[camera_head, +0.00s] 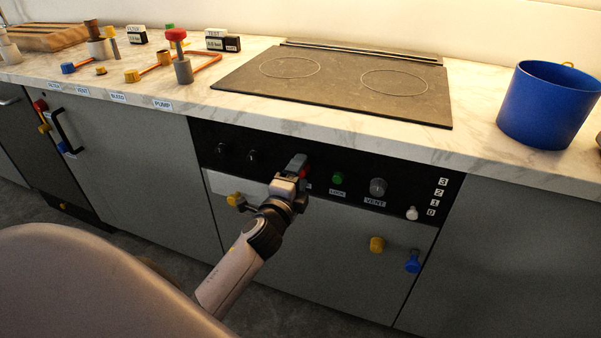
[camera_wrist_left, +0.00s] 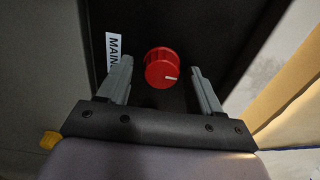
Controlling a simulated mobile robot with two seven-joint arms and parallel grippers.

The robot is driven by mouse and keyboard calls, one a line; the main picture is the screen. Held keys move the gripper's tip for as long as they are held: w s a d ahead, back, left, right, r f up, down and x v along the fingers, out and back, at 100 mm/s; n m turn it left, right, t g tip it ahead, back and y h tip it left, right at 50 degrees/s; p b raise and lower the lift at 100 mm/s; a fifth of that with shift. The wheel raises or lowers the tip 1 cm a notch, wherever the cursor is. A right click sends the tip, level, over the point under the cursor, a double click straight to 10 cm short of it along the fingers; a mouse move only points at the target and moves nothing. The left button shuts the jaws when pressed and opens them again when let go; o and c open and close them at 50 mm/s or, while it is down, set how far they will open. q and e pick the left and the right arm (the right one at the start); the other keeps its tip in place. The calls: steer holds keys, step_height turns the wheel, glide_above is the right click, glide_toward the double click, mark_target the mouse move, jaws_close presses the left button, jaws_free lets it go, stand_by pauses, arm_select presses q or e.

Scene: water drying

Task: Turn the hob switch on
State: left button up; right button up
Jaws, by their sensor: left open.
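A round red knob (camera_wrist_left: 161,68) with a white pointer line sits on a black panel beside a label (camera_wrist_left: 114,50) that reads "MAIN", partly hidden by a finger. In the head view only a bit of red shows behind my left gripper (camera_head: 297,165), which is at the front panel (camera_head: 225,136) below the hob (camera_head: 335,85). In the wrist view my left gripper (camera_wrist_left: 160,75) is open, its fingers on either side of the red knob with gaps showing. I cannot tell whether this knob is the hob switch. My right gripper is not in view.
Black knobs (camera_head: 253,156) lie left of the gripper; a green button (camera_head: 338,178) and grey "VENT" knob (camera_head: 378,187) lie right. Yellow (camera_head: 377,244) and blue (camera_head: 412,262) knobs stick out lower down. A blue pot (camera_head: 548,105) stands on the counter.

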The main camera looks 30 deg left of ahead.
arm_select(q)
steer(key=v, duration=0.6)
steer(key=shift+d, duration=0.1)
stand_by(0.4)
steer(key=s+d+f+n+g+h+p, duration=0.3)
steer(key=s+d+n+p, duration=0.2)
steer(key=s, duration=0.4)
steer(key=s+d+f+n+g+h+p, duration=0.3)
steer(key=s+d+n+p, duration=0.3)
steer(key=s, duration=0.4)
steer(key=shift+s+d+f+n+g, duration=0.15)
steer(key=shift+d+f+n+g, duration=0.45)
steer(key=shift+f+n, duration=0.3)
steer(key=shift+r, duration=0.1)
steer(key=shift+c, duration=0.3)
steer(key=c, duration=0.4)
steer(key=shift+o, duration=0.2)
steer(key=shift+a, duration=0.2)
